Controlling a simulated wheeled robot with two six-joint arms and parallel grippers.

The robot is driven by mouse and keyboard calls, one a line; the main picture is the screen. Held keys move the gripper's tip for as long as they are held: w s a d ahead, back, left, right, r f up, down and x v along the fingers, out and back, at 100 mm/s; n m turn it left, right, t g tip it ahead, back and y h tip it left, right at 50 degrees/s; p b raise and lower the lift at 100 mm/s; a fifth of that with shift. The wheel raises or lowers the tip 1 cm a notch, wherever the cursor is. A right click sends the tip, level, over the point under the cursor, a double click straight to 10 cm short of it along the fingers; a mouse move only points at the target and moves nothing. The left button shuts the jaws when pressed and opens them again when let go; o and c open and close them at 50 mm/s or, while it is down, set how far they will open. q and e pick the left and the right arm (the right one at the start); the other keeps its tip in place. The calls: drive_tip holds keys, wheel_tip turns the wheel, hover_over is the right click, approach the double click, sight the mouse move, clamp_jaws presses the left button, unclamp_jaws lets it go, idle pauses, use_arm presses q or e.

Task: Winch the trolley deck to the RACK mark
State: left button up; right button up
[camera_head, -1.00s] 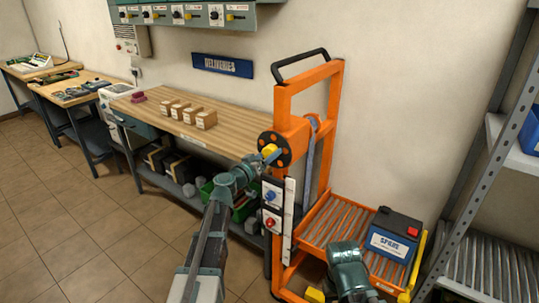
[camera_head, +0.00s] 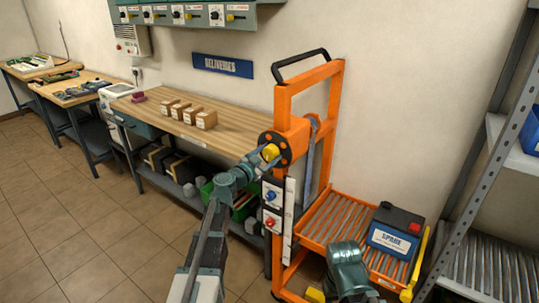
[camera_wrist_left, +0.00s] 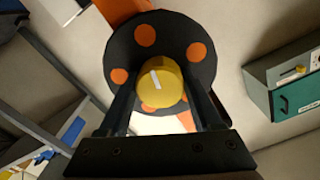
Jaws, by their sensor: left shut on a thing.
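The orange trolley (camera_head: 335,85) stands against the wall. Its winch wheel, a black disc with orange spots (camera_head: 285,140), is on the left post and also fills the left wrist view (camera_wrist_left: 195,55). My left gripper (camera_head: 262,158) is shut on the yellow winch knob (camera_head: 271,152), which shows a white mark in the left wrist view (camera_wrist_left: 157,80). The roller deck (camera_head: 326,218) is low on the trolley and bears a blue battery labelled SPARE (camera_head: 393,238). A white strip (camera_head: 289,215) runs down the post; its marks are too small to read. My right gripper is out of view.
A wooden bench (camera_head: 160,120) with small boxes stands to the left under a DELIVERIES sign (camera_head: 222,66). A grey rack (camera_head: 495,160) with roller shelves stands at the right. A blue and a red control (camera_head: 270,222) sit on the trolley post.

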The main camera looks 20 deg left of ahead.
use_arm(q)
drive_tip(key=shift+s+m, duration=0.1)
drive_tip(key=shift+m, duration=0.6)
drive_tip(key=o, duration=1.4)
drive_tip(key=v, duration=1.3)
drive_tip(key=shift+s+a, duration=0.15)
drive_tip(key=shift+s, duration=0.2)
